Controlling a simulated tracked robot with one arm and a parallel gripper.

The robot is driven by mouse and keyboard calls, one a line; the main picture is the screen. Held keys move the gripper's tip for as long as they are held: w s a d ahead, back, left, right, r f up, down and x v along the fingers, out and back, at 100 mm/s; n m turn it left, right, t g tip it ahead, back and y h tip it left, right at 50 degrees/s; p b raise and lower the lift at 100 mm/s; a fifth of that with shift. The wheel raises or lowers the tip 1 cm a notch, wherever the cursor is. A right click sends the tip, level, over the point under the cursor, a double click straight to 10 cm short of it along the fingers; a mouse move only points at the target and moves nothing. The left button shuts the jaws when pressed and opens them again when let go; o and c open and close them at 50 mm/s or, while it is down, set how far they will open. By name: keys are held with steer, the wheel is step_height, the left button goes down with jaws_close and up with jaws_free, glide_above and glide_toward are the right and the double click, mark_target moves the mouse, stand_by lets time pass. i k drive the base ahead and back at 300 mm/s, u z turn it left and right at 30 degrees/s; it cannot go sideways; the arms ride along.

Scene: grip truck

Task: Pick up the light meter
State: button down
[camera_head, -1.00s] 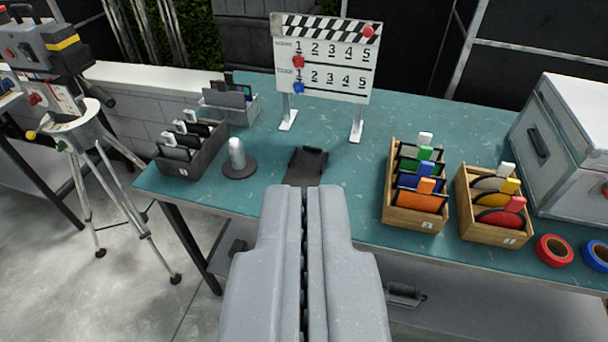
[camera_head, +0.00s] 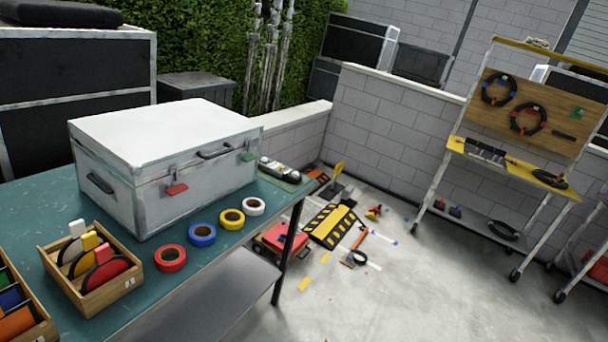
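A small black and white handheld device (camera_head: 280,169), which looks like the light meter, lies on a green pad at the right end of the teal table (camera_head: 40,203). It is just right of the silver case, and its details are too small to read. My gripper is not in view, so its distance from the device and its opening cannot be seen.
The large silver case (camera_head: 165,155) with red and green tags stands left of the device. Red, blue, yellow and white tape rolls (camera_head: 202,235) line the front edge. A wooden box (camera_head: 93,277) holds coloured discs. A yellow-black ramp (camera_head: 331,226) and clutter lie on the floor.

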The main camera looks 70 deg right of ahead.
mark_target(272, 167)
steer(key=z, duration=1.75)
